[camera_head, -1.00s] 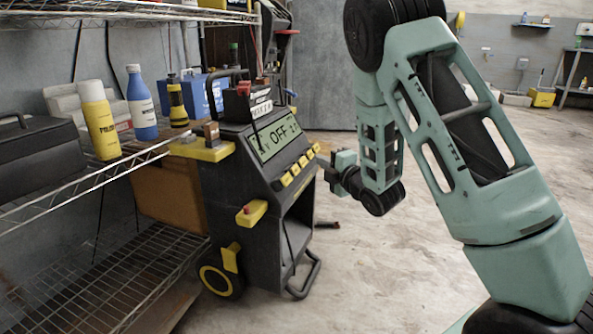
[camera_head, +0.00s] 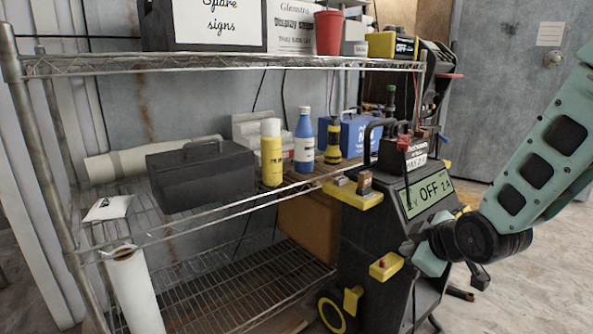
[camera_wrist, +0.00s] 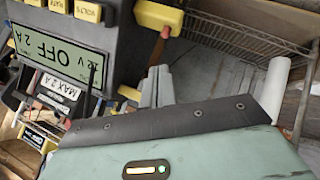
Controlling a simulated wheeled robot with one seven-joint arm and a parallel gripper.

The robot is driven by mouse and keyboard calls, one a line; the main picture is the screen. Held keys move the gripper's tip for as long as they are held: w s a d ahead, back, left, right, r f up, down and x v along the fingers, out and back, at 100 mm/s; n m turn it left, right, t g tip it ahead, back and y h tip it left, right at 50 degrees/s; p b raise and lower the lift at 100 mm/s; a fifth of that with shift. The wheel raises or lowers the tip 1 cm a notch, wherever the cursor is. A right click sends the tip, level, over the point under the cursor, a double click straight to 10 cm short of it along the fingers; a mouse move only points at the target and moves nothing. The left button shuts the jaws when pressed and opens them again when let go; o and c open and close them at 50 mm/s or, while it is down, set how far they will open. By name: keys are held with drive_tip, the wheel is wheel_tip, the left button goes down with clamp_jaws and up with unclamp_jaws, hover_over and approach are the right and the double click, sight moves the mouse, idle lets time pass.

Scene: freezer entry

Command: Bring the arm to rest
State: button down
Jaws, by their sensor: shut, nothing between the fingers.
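My teal arm (camera_head: 540,165) reaches in from the right edge in the head view and bends at a dark wrist joint (camera_head: 482,238). The end of the arm is close beside the front of the black and yellow charger (camera_head: 425,195), whose display reads OFF; contact cannot be told. My gripper shows in the wrist view as two grey fingers (camera_wrist: 157,88), shut together and empty. The charger's display (camera_wrist: 58,52) appears upside down at the left of that view.
A wire shelf (camera_head: 240,225) fills the left, holding a black toolbox (camera_head: 203,178), a yellow can (camera_head: 271,160) and a blue bottle (camera_head: 304,142). A white roll (camera_head: 133,290) stands at the front left. Open concrete floor (camera_head: 490,305) lies at the lower right.

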drive_tip(key=s+a+r+m+g+p, duration=0.1)
drive_tip(key=s+a+r+g+p, duration=0.15)
drive_tip(key=s, duration=0.75)
drive_tip(key=s+a+r+m+g+h+p, duration=0.1)
drive_tip(key=s+a+r+g, duration=0.25)
drive_tip(key=s, duration=0.55)
drive_tip(key=s+a+r+m+g+p, duration=0.1)
drive_tip(key=s+a+r+g+p, duration=0.2)
drive_tip(key=s, duration=0.7)
wheel_tip(320, 180, up, 37)
drive_tip(key=p, duration=3.6)
drive_tip(key=shift+s+a+f+m+g+h, duration=0.2)
drive_tip(key=shift+m+g+h, duration=0.1)
